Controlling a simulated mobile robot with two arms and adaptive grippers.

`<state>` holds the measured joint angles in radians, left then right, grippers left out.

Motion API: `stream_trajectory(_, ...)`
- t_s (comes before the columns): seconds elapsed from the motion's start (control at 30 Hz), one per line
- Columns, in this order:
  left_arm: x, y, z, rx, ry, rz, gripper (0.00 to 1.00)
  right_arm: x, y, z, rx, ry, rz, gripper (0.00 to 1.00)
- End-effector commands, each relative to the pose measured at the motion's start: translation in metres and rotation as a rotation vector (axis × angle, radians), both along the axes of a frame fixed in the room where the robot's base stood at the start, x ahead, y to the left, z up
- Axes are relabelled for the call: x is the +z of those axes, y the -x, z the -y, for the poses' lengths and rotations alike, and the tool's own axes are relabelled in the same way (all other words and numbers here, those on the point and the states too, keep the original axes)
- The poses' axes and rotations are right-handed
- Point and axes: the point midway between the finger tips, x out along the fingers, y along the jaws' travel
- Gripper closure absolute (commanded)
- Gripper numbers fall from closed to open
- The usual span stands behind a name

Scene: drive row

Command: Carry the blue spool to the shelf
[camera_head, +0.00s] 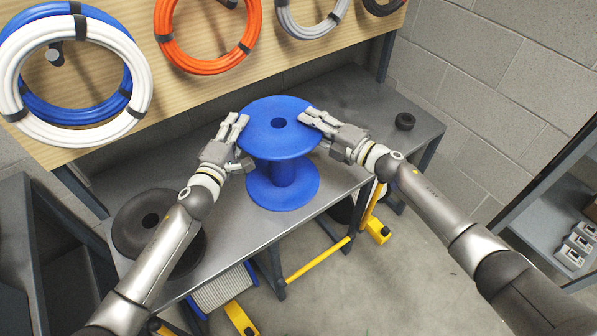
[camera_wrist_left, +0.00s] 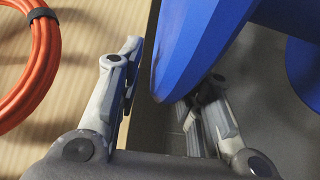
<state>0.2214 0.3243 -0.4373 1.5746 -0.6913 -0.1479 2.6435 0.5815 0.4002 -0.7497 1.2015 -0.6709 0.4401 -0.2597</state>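The blue spool (camera_head: 278,138) stands upright on the grey metal bench (camera_head: 350,100), its wide upper flange facing me. My left gripper (camera_head: 236,140) is at the left rim of the upper flange. In the left wrist view my left gripper (camera_wrist_left: 170,85) has its fingers spread, with the blue flange (camera_wrist_left: 195,40) reaching between them and a gap beside the left finger. My right gripper (camera_head: 320,122) is at the right rim, with fingers over the flange top; its underside is hidden. A grey shelf unit (camera_head: 545,215) shows at the right edge.
A dark spool (camera_head: 148,222) lies on the bench's left, partly behind my left arm. Cable coils hang on the wooden board (camera_head: 180,85). Yellow metal parts (camera_head: 318,260) stick out below the bench. Floor at front right is clear.

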Motion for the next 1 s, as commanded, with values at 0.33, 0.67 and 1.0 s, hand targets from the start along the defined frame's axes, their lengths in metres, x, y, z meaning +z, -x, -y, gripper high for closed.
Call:
stream_trajectory(0.33, -0.001, 0.066, -0.019, 0.000, 0.001, -0.003, 0.66, 0.000, 0.000, 0.000, 0.000, 0.000, 0.000, 0.66)
stream_trajectory(0.67, 0.000, 0.099, -0.029, 0.000, -0.002, -0.002, 0.66, 0.000, 0.000, 0.000, 0.000, 0.000, 0.000, 0.66)
stream_trajectory(1.0, 0.000, 0.101, -0.030, 0.001, -0.002, 0.001, 0.66, -0.001, 0.028, 0.036, -0.001, 0.002, -0.002, 0.66)
